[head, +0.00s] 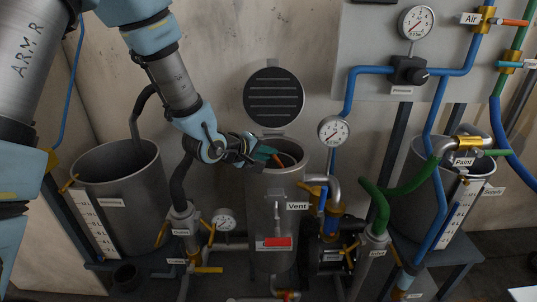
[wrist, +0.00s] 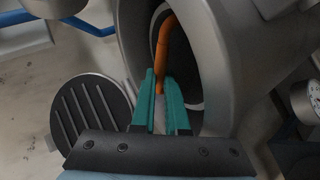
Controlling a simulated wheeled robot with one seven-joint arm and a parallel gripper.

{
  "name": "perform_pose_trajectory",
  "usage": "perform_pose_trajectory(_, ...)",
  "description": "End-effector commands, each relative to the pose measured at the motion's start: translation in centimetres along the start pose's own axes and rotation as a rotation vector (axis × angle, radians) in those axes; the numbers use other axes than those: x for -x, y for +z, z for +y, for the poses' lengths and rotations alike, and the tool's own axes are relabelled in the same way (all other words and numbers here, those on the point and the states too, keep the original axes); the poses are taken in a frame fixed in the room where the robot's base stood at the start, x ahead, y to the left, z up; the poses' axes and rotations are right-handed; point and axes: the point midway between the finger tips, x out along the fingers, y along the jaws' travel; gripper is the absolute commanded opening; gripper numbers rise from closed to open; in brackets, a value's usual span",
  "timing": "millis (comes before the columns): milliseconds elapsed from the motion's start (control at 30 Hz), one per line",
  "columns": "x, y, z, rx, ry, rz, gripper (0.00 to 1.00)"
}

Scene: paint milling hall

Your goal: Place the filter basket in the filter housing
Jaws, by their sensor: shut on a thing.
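The filter housing (head: 272,215) is a grey upright cylinder marked Vent in the middle of the head view. Its round lid (head: 273,97) stands open behind the mouth; the lid also shows in the wrist view (wrist: 92,115). My gripper (head: 270,154) is at the housing's mouth, its green fingers shut on the orange handle (wrist: 162,45) of the filter basket. In the wrist view the handle lies across the dark round opening of the housing (wrist: 215,60). The basket's body is mostly hidden, so I cannot tell how deep it sits.
A grey tank (head: 120,200) stands at left and a paint tank (head: 412,190) at right. A gauge (head: 334,130) and pipes crowd the housing's right side. Another small gauge (head: 224,222) and valves stand at its lower left.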

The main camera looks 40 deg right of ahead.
Motion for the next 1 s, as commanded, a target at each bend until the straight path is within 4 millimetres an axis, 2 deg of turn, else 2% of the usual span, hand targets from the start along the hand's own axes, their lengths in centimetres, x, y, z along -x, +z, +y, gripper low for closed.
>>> perform_pose_trajectory(33,-0.1,0.0,-0.1,0.001,0.002,0.001,0.0)
perform_pose_trajectory(67,-0.1,0.0,-0.1,0.001,0.0,0.0,0.15)
perform_pose_trajectory(133,-0.1,0.0,-0.1,0.001,0.0,0.0,0.23)
perform_pose_trajectory(433,0.1,0.0,0.1,0.0,0.0,0.0,0.24)
perform_pose_trajectory(533,0.8,-0.1,0.1,0.0,0.0,0.001,0.24)
perform_pose_trajectory(1000,9.9,-0.1,0.1,0.0,-0.001,0.002,0.24)
